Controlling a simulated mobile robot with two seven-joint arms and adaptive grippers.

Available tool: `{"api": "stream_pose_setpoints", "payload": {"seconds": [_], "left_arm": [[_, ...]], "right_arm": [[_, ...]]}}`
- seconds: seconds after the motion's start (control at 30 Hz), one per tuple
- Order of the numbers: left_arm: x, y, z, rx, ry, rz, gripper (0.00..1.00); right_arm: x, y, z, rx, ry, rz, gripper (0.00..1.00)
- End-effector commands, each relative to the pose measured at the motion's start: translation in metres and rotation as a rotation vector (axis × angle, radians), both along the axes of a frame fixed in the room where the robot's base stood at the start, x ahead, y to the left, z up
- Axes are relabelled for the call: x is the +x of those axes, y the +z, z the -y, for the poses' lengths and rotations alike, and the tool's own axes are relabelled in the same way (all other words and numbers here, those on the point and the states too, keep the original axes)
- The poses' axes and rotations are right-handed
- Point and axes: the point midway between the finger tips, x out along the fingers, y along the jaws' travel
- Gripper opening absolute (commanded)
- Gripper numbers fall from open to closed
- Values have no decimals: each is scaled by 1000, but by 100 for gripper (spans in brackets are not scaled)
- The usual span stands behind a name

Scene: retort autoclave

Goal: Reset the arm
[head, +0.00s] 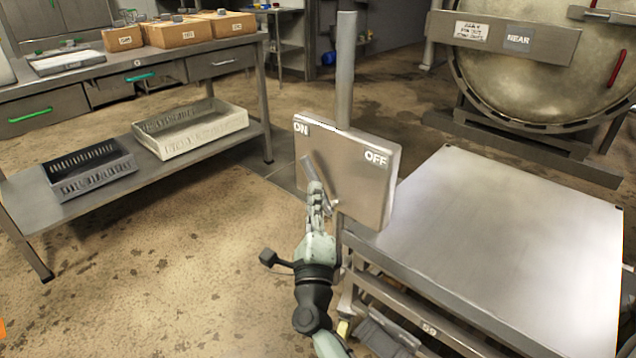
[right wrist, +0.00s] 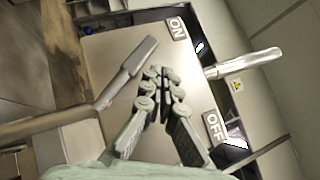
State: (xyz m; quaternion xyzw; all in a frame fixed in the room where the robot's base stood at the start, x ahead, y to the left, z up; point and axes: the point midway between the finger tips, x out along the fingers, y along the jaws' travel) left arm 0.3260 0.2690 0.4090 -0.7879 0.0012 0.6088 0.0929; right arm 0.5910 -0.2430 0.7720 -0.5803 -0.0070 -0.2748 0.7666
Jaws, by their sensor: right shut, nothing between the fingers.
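A grey switch panel (head: 360,180) carries an ON label (head: 301,128) at its upper left and an OFF label (head: 376,158) at its upper right. Its flat metal lever (head: 308,167) slants up and left, toward the ON side. My right gripper (head: 316,188) is in front of the panel, its fingers overlapping the lower part of the lever. In the right wrist view the closed fingertips (right wrist: 161,75) are empty, and the lever (right wrist: 128,73) lies to their left, apart from them in the picture. Contact cannot be told from the head view. My left gripper is out of view.
A metal table (head: 500,240) stands right of the panel, its top bare. A large round autoclave door (head: 540,70) is behind it. A workbench (head: 90,75) at left holds cardboard boxes, with a white tray (head: 190,145) and dark crate (head: 95,182) below. Floor lies between.

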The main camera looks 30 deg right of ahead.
Motion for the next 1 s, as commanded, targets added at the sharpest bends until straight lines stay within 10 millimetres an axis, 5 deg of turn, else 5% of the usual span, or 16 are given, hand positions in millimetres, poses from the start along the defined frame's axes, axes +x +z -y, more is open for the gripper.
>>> {"api": "stream_pose_setpoints", "payload": {"seconds": [0.2,0.6,1.0], "left_arm": [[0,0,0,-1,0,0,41],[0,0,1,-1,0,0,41],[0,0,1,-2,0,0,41]], "right_arm": [[-17,-8,-9,4,0,-3,0],[-18,-10,-13,7,5,-6,0],[28,11,10,8,2,3,0]]}}
